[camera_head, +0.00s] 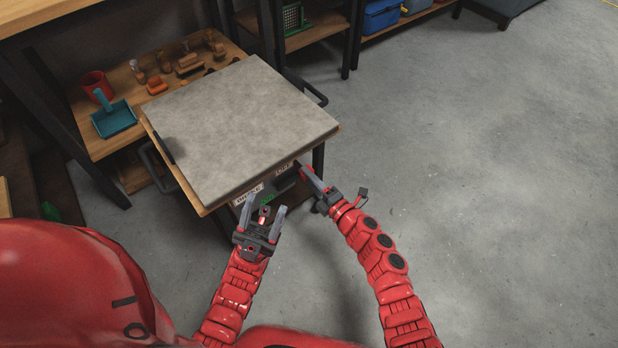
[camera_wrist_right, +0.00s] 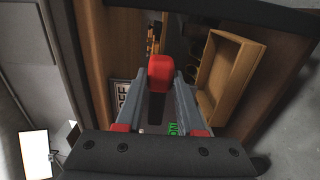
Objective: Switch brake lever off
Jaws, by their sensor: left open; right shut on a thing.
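The brake lever (camera_wrist_right: 161,72) has a red knob on a dark stem and shows between the fingers of my right gripper (camera_wrist_right: 164,82) in the right wrist view. This gripper is shut on the lever. In the head view my right gripper (camera_head: 305,172) is at the front right of the workbench cart, beside the OFF label (camera_head: 283,168), and the lever is hidden there. The OFF label (camera_wrist_right: 122,96) and a green ON mark (camera_wrist_right: 173,128) also show in the wrist view. My left gripper (camera_head: 264,208) is open and empty, in front of the BRAKE label (camera_head: 249,194).
The cart's grey top (camera_head: 245,120) overhangs the labels. A side handle (camera_head: 305,88) sticks out at its right. The floor at right is clear.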

